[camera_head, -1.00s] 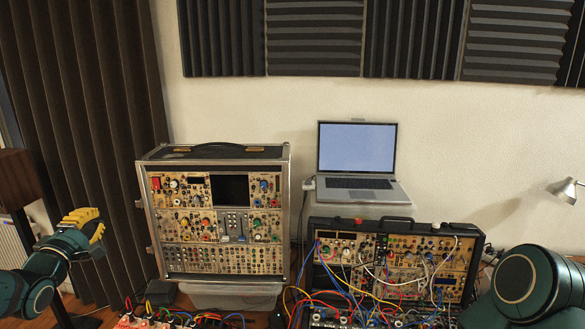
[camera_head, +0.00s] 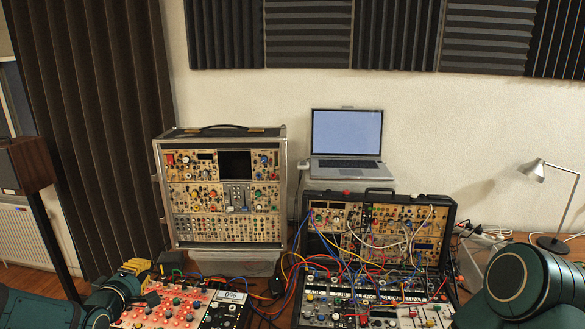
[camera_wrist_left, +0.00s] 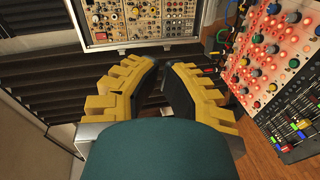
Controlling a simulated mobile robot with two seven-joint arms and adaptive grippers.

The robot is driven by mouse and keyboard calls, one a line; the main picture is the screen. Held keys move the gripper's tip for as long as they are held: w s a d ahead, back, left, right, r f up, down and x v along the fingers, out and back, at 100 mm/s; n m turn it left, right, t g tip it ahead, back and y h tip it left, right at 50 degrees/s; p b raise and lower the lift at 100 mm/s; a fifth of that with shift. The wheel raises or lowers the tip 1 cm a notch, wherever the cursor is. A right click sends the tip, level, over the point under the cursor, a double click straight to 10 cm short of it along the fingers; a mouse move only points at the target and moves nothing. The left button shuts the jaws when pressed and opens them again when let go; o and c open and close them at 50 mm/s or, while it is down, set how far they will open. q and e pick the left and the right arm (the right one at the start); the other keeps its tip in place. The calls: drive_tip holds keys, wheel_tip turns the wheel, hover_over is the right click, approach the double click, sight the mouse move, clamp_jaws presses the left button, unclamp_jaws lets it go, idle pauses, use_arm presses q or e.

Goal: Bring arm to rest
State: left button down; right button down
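My left gripper (camera_head: 138,268) shows at the lower left of the head view, its yellow fingers pointing away from me. In the left wrist view, its two yellow fingers (camera_wrist_left: 165,75) have dark pads with a gap between them, and I see nothing held there. The left gripper is left of the red-lit panel (camera_head: 165,306), in front of the tall synth case (camera_head: 219,246). Of my right arm, only a dark green link (camera_head: 525,285) shows at the lower right; its gripper is out of view.
The open patch-cable case (camera_head: 437,201) stands right of the tall case (camera_wrist_left: 136,45), with loose cables between them. A laptop (camera_head: 347,135) stands behind, a desk lamp (camera_head: 552,243) at right. A speaker (camera_head: 27,165) on a stand is at left; curtain (camera_head: 110,150) behind.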

use_arm(q)
drive_tip(key=s+d+f+m+g+h+b, duration=0.15)
drive_tip(key=s+d+f+m+g, duration=0.25)
drive_tip(key=d+f, duration=0.6)
drive_tip(key=s+d+f+m+g+h+b, duration=0.1)
drive_tip(key=s+d+f+m+g+h, duration=0.15)
drive_tip(key=s+d+f, duration=0.75)
drive_tip(key=s+d+f+m+g+b, duration=0.1)
drive_tip(key=s+d+f+m+g, duration=0.2)
drive_tip(key=f, duration=0.4)
drive_tip(key=s+d+f+m+g+b, duration=0.1)
drive_tip(key=s+d+f+m+g, duration=0.3)
drive_tip(key=s+f, duration=0.3)
drive_tip(key=shift+s+d, duration=0.3)
drive_tip(key=shift+d, duration=0.15)
drive_tip(key=shift+m, duration=0.25)
